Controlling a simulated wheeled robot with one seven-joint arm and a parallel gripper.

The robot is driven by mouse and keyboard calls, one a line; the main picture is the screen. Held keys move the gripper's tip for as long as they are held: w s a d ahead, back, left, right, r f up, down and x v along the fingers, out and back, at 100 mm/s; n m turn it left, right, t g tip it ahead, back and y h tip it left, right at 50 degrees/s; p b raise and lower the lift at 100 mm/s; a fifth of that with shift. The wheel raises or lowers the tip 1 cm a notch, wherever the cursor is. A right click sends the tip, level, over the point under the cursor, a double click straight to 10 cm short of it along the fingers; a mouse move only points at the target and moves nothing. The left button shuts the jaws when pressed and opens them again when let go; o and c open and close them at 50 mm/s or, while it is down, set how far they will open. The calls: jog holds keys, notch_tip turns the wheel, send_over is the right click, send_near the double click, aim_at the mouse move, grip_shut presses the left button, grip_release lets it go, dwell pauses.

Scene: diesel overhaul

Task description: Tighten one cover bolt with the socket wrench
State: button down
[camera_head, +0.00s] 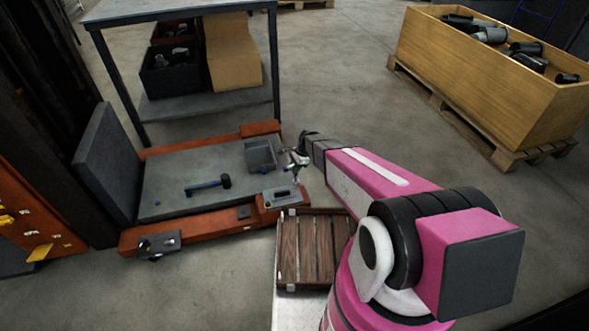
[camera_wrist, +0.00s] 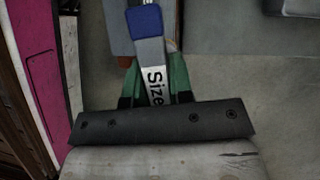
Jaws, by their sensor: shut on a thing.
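My gripper (camera_head: 300,160) is at the end of my pink arm, above the right side of a low orange-framed platform. The wrist view shows its green fingers (camera_wrist: 157,84) shut on both sides of a grey tool marked "Size" (camera_wrist: 152,70), with a blue part (camera_wrist: 144,20) beyond. It appears to be the socket wrench; its far end runs out of the wrist view. A grey metal cover (camera_head: 270,200) lies on the orange frame below and left of my gripper. Its bolts are too small to make out, and I cannot see the wrench touching one.
A blue-handled hammer (camera_head: 208,186) and a small grey bin (camera_head: 260,154) are on the platform (camera_head: 165,185). A shelf table (camera_head: 180,12) is behind; a large wooden box (camera_head: 480,75) is at right. Floor between is clear.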

jog(key=m+t, duration=0.2)
jog(key=m, duration=0.4)
jog(key=m+t, duration=0.1)
jog(key=m, duration=0.2)
jog(key=shift+w+t, duration=0.25)
jog(key=shift+t, duration=0.05)
jog(key=m, duration=0.2)
jog(key=m+t+h, duration=0.1)
jog(key=m, duration=0.1)
jog(key=shift+w+d+f+m, duration=0.1)
jog(key=shift+w+m, duration=0.05)
jog(key=shift+m, duration=0.25)
jog(key=m, duration=0.2)
jog(key=m+t+h, duration=0.1)
jog(key=m, duration=0.1)
jog(key=shift+w+m, duration=0.2)
jog(key=shift+m, duration=0.2)
